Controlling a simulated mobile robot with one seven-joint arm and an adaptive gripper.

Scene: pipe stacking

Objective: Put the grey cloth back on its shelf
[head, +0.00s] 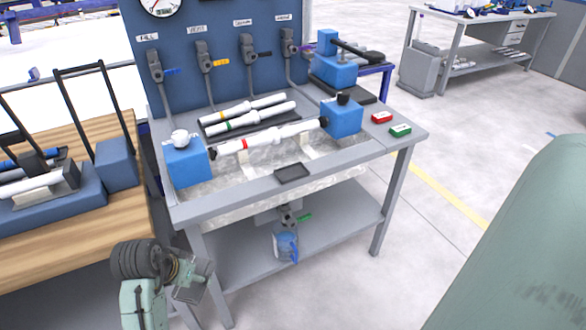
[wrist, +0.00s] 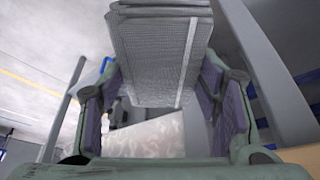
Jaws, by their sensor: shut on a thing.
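The grey cloth (wrist: 160,62) is a folded, ribbed bundle with a pale stripe, seen in the wrist view between the two fingers of my gripper (wrist: 163,88). The fingers are shut on it from both sides. In the head view my gripper (head: 188,277) is at the bottom left, in front of the bench's left front leg, below the bench top. The cloth is hard to separate from the gripper there. A grey lower shelf (head: 335,235) lies under the bench, to the right of my gripper. I cannot tell whether it is the cloth's shelf.
The bench top (head: 400,150) carries blue clamps holding a white pipe (head: 270,137), loose pipes behind, and a small dark tray (head: 292,172). A blue jug (head: 285,246) stands on the lower shelf beneath a valve. A wooden table (head: 75,230) is on the left.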

